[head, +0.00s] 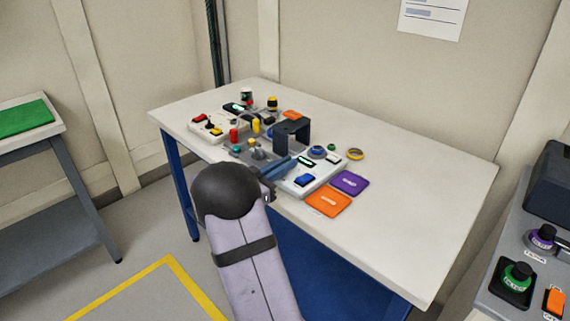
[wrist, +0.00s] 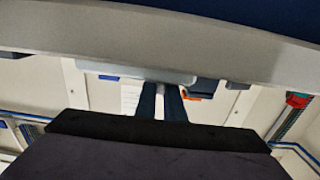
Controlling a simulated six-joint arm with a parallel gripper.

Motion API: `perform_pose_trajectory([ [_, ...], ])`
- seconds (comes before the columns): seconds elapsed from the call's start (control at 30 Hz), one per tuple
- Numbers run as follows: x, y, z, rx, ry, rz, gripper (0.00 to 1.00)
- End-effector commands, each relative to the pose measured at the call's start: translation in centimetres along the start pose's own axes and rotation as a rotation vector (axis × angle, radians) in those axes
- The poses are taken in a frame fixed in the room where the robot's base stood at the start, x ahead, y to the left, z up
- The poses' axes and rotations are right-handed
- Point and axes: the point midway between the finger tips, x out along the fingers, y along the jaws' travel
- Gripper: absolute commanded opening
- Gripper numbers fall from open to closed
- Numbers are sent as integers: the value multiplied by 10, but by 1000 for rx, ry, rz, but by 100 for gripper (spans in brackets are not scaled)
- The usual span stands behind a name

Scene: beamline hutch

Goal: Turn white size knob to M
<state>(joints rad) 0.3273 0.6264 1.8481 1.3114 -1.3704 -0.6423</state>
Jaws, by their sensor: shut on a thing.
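My gripper (head: 284,167) reaches in at the front of a pale control panel (head: 325,177) on the table. In the wrist view its two dark blue fingers (wrist: 161,90) are close together at the panel's edge (wrist: 130,70), shut on a small pale thing that looks like the white size knob. The fingers hide most of it, and I cannot see its pointer or size letters. In the head view the knob is hidden by the gripper and wrist.
A dark upright bracket (head: 292,133) stands just behind the gripper. A blue button (head: 305,181) is close to its right. An orange card (head: 329,201) and a purple card (head: 349,182) lie on the white table (head: 420,200). Its right side is clear.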

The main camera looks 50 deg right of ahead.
Motion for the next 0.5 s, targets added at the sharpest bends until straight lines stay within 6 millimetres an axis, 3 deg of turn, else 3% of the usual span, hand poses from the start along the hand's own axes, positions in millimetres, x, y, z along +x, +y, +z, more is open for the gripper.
perform_pose_trajectory([
  [0.17,0,0,0,0,1,-1,0],
  [0.2,0,0,0,0,1,-1,16],
  [0.5,0,0,0,1,1,-1,16],
])
